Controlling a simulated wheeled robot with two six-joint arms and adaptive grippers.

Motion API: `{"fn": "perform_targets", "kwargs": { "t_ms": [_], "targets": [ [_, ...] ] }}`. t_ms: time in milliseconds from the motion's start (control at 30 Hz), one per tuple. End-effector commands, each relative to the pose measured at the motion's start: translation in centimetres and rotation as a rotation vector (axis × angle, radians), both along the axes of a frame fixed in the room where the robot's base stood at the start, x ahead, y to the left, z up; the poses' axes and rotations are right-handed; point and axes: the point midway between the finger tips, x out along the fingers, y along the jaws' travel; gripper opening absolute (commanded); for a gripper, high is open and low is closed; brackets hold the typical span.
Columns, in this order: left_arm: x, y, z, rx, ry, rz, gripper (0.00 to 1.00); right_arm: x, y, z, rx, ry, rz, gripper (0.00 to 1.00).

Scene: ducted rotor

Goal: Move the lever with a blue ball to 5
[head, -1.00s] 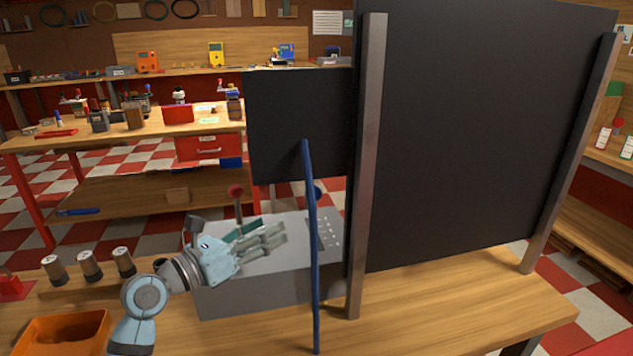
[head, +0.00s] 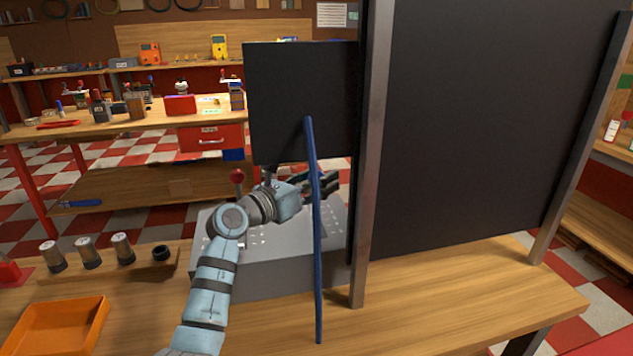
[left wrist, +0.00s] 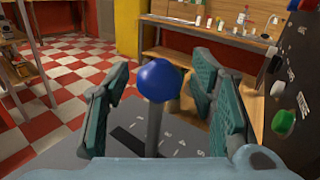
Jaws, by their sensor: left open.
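The blue ball (left wrist: 160,80) tops a grey lever rod (left wrist: 153,130) in the left wrist view. The rod rises from a dark slot (left wrist: 128,140) in a grey panel with white marks to its right; I cannot read them surely. My left gripper (head: 322,186) is open over the grey console (head: 270,278). In the left wrist view its green-padded fingers stand on either side of the blue ball, with gaps on both sides. In the head view the gripper and a blue bar hide the ball. My right gripper is not in view.
A red-balled lever (head: 237,176) stands on the console, behind my left arm. A slanted blue bar (head: 318,260) stands in front of my gripper. A black board (head: 480,120) in metal posts blocks the right side. An orange tray (head: 60,325) and several cans sit at left.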

Motion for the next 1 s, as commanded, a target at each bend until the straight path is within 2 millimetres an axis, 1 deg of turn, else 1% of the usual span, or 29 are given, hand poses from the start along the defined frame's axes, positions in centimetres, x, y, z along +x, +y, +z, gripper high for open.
{"fn": "perform_targets", "kwargs": {
  "t_ms": [133, 367, 400, 467, 633, 733, 767, 867, 1000],
  "targets": [
    [0.0, 0.0, 0.0, 0.0, 0.0, 0.0, 0.51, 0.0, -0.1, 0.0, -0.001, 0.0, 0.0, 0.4],
    [0.0, 0.0, 0.0, -0.001, 0.001, 0.0, 0.14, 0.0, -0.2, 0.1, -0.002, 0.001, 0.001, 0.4],
    [0.0, 0.1, 0.0, -0.001, 0.001, 0.0, 0.08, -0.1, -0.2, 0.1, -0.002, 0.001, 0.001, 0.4],
    [0.0, 0.1, 0.0, -0.001, 0.001, 0.0, 0.0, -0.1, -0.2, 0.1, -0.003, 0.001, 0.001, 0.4],
    [-0.1, 0.0, 0.0, -0.001, -0.001, 0.0, 0.0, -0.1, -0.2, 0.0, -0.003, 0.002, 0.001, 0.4],
    [-0.7, -0.2, -0.2, 0.009, -0.03, -0.001, 0.0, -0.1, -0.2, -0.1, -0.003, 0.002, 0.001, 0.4],
    [-1.1, -0.3, -0.3, 0.015, -0.052, -0.002, 0.0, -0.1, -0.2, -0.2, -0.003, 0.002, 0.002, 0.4],
    [-3.1, -1.0, -0.8, 0.046, -0.15, -0.003, 0.0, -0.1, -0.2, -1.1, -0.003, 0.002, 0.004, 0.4],
    [-6.4, -2.1, -2.1, 0.099, -0.318, -0.002, 0.0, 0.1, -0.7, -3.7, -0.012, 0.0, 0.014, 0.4]
  ]
}}
